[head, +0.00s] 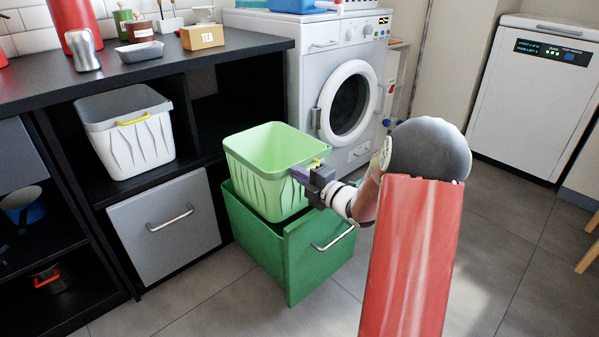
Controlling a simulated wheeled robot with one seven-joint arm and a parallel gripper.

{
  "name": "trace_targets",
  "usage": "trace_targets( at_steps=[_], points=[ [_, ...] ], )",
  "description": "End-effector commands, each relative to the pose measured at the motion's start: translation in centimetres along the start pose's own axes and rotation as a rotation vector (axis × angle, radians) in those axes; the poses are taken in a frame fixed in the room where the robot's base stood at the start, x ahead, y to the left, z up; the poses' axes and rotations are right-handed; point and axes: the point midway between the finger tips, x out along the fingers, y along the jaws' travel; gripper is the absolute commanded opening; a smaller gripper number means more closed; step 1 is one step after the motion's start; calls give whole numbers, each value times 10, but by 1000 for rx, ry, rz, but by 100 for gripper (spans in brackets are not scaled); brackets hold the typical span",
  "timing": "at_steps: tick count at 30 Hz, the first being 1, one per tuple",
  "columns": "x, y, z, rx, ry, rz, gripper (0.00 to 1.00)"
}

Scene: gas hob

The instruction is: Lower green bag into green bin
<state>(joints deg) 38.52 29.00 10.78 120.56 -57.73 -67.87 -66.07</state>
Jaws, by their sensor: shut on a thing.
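The green bag (262,172) is a light green, ribbed, open-topped container and stands upright. The green bin (318,258) is a dark green, pulled-out box with a metal handle on its front. The bag is over the bin's opening, its lower part at about rim level; I cannot tell how deep its base is or whether it rests on anything. My gripper (310,176) is shut on the bag at the right end of its rim, near a small yellow handle (318,162). My gripper partly hides that handle. The bag hides most of the bin's inside.
A white container (126,128) with a yellow handle sits on the shelf at left, above a closed grey drawer (165,226). The black counter (150,66) is above them. A washing machine (330,90) stands just behind the bin. Tiled floor (240,310) is clear in front.

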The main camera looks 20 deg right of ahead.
Motion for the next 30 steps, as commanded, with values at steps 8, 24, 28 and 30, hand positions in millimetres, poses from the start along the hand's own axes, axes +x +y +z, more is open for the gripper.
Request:
trace_targets(
  at_steps=[8, 24, 28, 30],
  points=[
    [0, -1, 0, -1, 0, 1, 0],
    [0, -1, 0, 0, 0, 0, 34],
    [-10, -1, 1, 0, -2, 0, 34],
    [-20, -1, 1, -1, -4, -1, 34]
  ],
)
